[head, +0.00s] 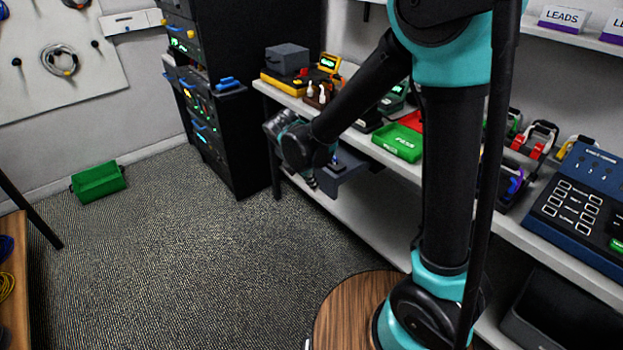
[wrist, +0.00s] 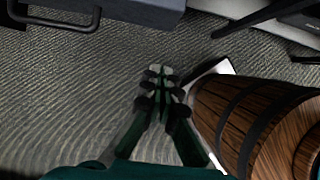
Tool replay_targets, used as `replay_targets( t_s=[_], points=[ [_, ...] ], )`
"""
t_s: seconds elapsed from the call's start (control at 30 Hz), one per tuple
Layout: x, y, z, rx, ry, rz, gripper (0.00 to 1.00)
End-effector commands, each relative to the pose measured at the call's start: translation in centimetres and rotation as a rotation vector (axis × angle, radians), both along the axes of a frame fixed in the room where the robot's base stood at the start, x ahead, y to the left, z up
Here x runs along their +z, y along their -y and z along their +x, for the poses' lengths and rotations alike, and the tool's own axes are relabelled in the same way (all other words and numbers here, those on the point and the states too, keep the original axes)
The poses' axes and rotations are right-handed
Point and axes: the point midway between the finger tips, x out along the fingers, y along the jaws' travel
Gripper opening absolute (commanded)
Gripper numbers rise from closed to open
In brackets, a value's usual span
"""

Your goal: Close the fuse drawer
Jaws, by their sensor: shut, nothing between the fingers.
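A dark blue-grey drawer (head: 352,172) sticks out from beneath the bench's front edge in the head view, partly hidden by my arm. No label on it is readable, but it is the only drawer seen standing out there. In the wrist view, a grey-blue front that looks like this drawer (wrist: 140,8) shows at the top left, with a black bar handle (wrist: 58,22). My gripper (wrist: 157,70) has its fingertips together and empty, over the floor and apart from the handle. In the head view my gripper (head: 312,182) is small, just left of the drawer.
The white bench (head: 375,152) holds several devices and a green tray (head: 398,142). A dark equipment rack (head: 235,130) stands beyond the bench's far end. A green bin (head: 98,182) sits on the carpet at the left. The carpet (head: 220,260) in front of the bench is clear.

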Motion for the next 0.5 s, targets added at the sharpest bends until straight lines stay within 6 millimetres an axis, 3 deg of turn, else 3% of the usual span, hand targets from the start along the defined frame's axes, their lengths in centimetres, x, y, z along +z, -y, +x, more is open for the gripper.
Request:
replay_targets(
  t_s=[0.3, 0.5],
  points=[
    [-5.1, 1.5, 1.5, -0.003, 0.0, 0.0, 0.0],
    [-4.8, 3.6, 3.5, -0.005, 0.0, 0.001, 0.0]
  ],
)
